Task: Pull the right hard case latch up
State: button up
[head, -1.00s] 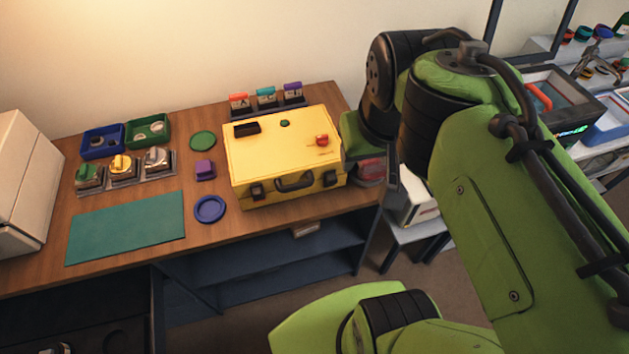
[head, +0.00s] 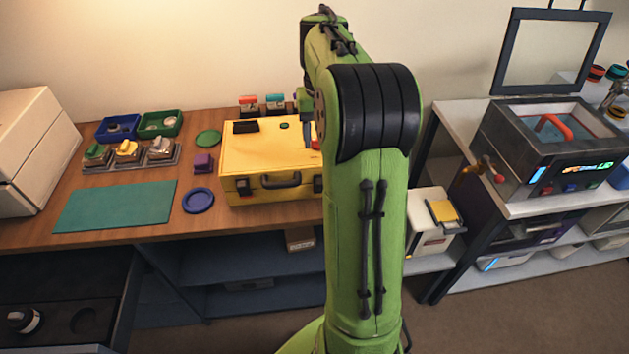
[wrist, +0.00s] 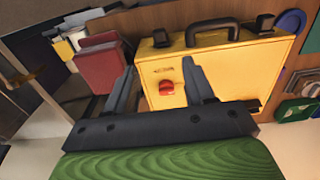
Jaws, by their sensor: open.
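The yellow hard case (head: 265,150) stands on the wooden table, lid closed, with a dark handle (head: 281,180) on its front. Its right latch (head: 318,185) is a dark block at the front right, beside my arm's edge in the head view. In the wrist view the case is turned round, so this latch (wrist: 160,38) shows left of the handle. The left latch (head: 243,187) is on the handle's other side. I cannot tell whether either latch is raised. My gripper (wrist: 163,72) is open and empty over the case's right part, with the red knob (wrist: 168,89) showing between its fingers.
A purple block (head: 203,163), a blue round dish (head: 198,200) and a green mat (head: 115,206) lie left of the case. A dark red box (wrist: 101,66) is beside the case's right side. Small labelled blocks (head: 275,101) stand behind it.

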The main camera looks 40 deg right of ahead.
aim_at(320, 188)
notch_tip(320, 188, down, 13)
jog(key=b, duration=0.4)
grip_shut()
